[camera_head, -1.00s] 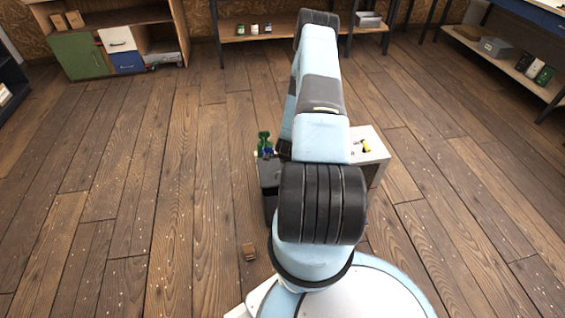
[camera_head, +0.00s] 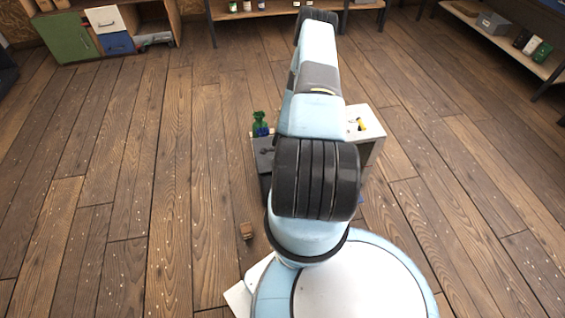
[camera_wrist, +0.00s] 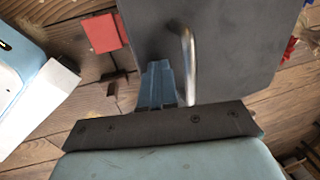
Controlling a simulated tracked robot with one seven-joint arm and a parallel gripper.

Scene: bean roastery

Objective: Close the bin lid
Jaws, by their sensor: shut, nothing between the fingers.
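The bin's lid is a dark grey panel (camera_wrist: 235,45) with a bent metal handle (camera_wrist: 190,65), filling the upper middle of the wrist view. In the head view part of a dark grey top (camera_head: 262,155), likely the same lid, shows left of my arm; the rest is hidden by it. I cannot tell the lid's angle. My gripper (camera_wrist: 160,68) is shut and empty, its blue-grey fingers in front of the panel, just left of the handle. I cannot tell whether they touch it. In the head view my arm hides the gripper.
A green bottle (camera_head: 260,124) stands beyond the dark top. A white cabinet (camera_head: 378,150) with a yellow item on it is right of my arm. A small brown block (camera_head: 247,230) lies on the floor. A red piece (camera_wrist: 105,32) shows in the wrist view. Floor at left is clear.

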